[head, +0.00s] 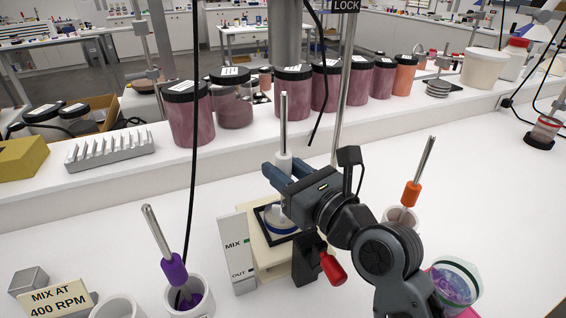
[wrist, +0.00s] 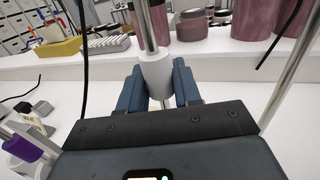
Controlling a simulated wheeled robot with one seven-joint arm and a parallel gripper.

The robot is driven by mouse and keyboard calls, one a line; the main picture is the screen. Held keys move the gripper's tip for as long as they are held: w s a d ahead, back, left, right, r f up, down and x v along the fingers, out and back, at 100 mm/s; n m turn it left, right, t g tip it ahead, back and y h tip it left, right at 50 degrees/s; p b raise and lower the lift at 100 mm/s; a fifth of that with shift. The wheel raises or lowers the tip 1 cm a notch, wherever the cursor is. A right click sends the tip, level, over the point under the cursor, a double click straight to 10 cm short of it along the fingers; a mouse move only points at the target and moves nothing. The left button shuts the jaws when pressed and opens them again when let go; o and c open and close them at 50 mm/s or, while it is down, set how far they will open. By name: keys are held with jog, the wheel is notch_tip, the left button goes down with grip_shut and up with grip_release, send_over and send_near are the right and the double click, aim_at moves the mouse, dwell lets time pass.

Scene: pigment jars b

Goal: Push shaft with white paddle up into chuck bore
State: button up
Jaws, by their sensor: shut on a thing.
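My gripper (head: 284,176) is shut on the white collar (wrist: 157,72) of a metal shaft. The shaft (head: 283,118) stands roughly upright, its bare top end free above the fingers. In the wrist view the shaft (wrist: 146,25) rises out of the frame. Below my gripper, a pale container with a blue band (head: 279,226) sits on a cream platform (head: 268,262); my gripper partly covers it. The white paddle cannot be made out. A chuck bore is not clearly visible; a grey cylinder (head: 287,32) shows above and behind the shaft top.
A purple-collared shaft (head: 173,268) stands tilted in a cup at left, an orange-collared one (head: 412,193) at right. A MIX/OUT plate (head: 237,255) and red-handled lever (head: 332,268) flank the platform. A thin upright rod (head: 342,100) and black cable (head: 193,130) stand near. Jars line the back ledge.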

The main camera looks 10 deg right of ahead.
aim_at(286, 121)
jog(key=shift+s+r+p, duration=0.1)
jog(key=shift+r+p, duration=0.05)
jog(key=shift+p, duration=0.45)
jog(key=r+p, duration=0.2)
jog(key=shift+p, duration=0.4)
jog(key=shift+r, duration=0.5)
jog(key=shift+r, duration=0.15)
dwell(0.6)
jog(key=shift+r, duration=0.35)
jog(key=shift+r, duration=0.35)
jog(key=shift+d+r, duration=0.1)
jog(key=shift+r, duration=0.6)
jog(key=shift+r, duration=1.55)
dwell(0.5)
